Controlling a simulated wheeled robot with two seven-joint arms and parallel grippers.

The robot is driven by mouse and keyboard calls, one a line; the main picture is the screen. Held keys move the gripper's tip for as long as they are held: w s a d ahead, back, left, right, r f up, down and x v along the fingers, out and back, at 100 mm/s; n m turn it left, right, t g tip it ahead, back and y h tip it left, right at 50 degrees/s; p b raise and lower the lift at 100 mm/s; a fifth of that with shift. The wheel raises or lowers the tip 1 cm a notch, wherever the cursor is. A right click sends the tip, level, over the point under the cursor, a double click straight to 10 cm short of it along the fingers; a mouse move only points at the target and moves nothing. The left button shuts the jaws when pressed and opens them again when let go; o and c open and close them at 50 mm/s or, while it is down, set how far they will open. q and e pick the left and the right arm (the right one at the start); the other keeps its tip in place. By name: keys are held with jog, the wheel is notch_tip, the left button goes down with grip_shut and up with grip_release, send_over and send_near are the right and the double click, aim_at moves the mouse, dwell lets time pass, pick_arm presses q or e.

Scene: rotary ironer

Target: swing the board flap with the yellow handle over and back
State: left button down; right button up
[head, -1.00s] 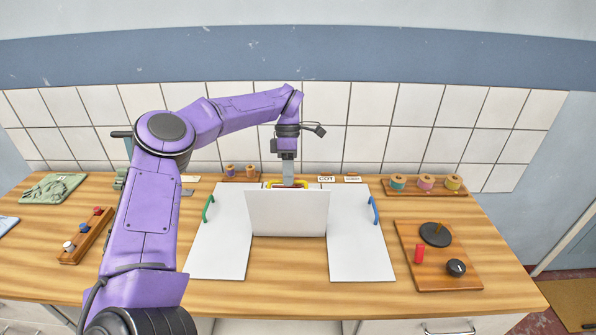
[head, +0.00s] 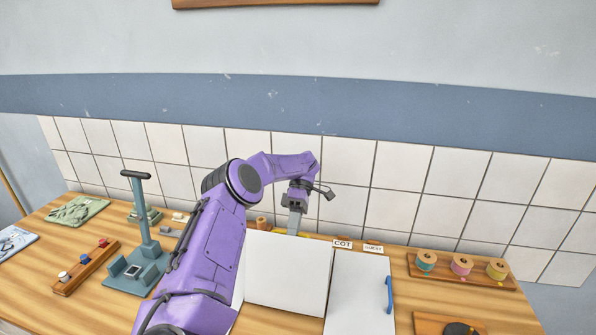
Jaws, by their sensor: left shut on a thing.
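The white board flap (head: 288,275) stands raised in the middle of the board, its flat face towards me. My left gripper (head: 294,229) reaches down behind the flap's top edge and is shut on the yellow handle (head: 307,236), which is mostly hidden by the flap. The white right panel (head: 358,295) lies flat on the table with a blue handle (head: 389,295) at its right side. The left panel is almost wholly hidden by my left arm. My right gripper is not in view.
A grey-green press stand (head: 146,250) with an upright lever is left of my arm. A wooden rack with several spools (head: 461,267) is at the right. Small signs (head: 343,244) stand behind the board. The tiled wall (head: 400,190) is close behind.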

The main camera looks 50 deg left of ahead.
pick_arm(q)
jog(key=shift+a+f, duration=0.2)
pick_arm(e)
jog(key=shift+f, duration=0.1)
pick_arm(q)
jog(key=c, duration=1.2)
grip_release()
jog(key=shift+w+a+f, duration=0.1)
jog(key=shift+w+f, duration=0.05)
jog(key=shift+w, duration=0.05)
jog(key=shift+o, duration=0.5)
jog(key=shift+w+a+f, duration=0.4)
jog(key=shift+w+a, duration=0.1)
jog(key=shift+a, duration=0.05)
jog(key=shift+s+d+r, duration=0.3)
jog(key=shift+d, duration=0.05)
jog(key=shift+c, duration=0.3)
jog(key=shift+w+a+f, duration=0.1)
jog(key=shift+a, duration=0.05)
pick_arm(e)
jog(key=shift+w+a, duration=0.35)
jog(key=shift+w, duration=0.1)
